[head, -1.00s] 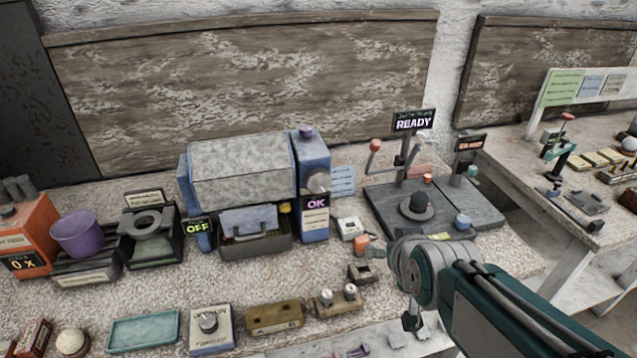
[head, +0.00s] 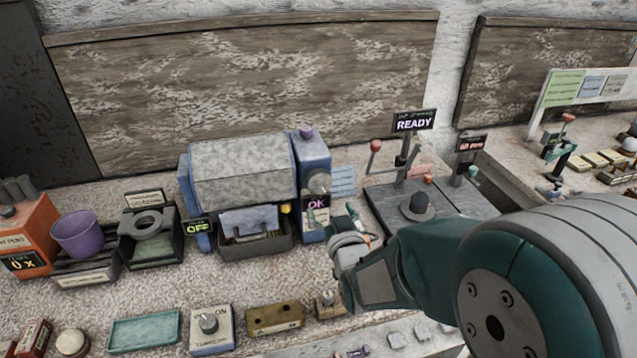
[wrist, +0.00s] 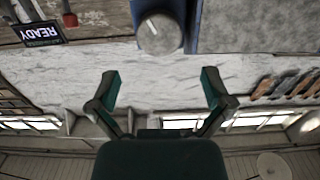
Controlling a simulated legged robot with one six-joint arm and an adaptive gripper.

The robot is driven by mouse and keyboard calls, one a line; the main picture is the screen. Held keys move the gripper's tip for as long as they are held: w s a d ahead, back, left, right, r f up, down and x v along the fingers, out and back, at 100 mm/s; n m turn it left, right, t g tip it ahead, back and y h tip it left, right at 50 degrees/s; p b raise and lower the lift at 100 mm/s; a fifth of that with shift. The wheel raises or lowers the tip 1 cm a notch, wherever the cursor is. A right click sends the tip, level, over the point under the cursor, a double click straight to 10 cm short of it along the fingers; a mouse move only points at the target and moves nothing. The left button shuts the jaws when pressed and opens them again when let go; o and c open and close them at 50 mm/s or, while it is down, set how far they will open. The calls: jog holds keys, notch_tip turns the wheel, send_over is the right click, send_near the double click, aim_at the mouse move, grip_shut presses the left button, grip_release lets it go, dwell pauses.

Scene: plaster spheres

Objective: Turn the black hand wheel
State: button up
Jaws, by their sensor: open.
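A grey round knob (head: 318,183) sits on the side of the blue column of the boxy machine (head: 240,170). It also shows in the wrist view as a grey disc (wrist: 160,35), beyond and centred between my fingertips. A dark round piece with a raised middle (head: 417,206) stands on the grey plate at right; I cannot tell whether it is the black hand wheel. My gripper (head: 340,215) is in front of the blue column, below the grey knob. In the wrist view my gripper (wrist: 161,75) is open and empty, apart from the knob.
A purple cup (head: 77,233), a green tray (head: 143,331) and a dial box (head: 210,328) are at left.

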aim_at(320, 187)
jog(key=x, duration=0.9)
jog(key=shift+w+f, duration=0.1)
jog(key=shift+w, duration=0.1)
jog(key=c, duration=0.9)
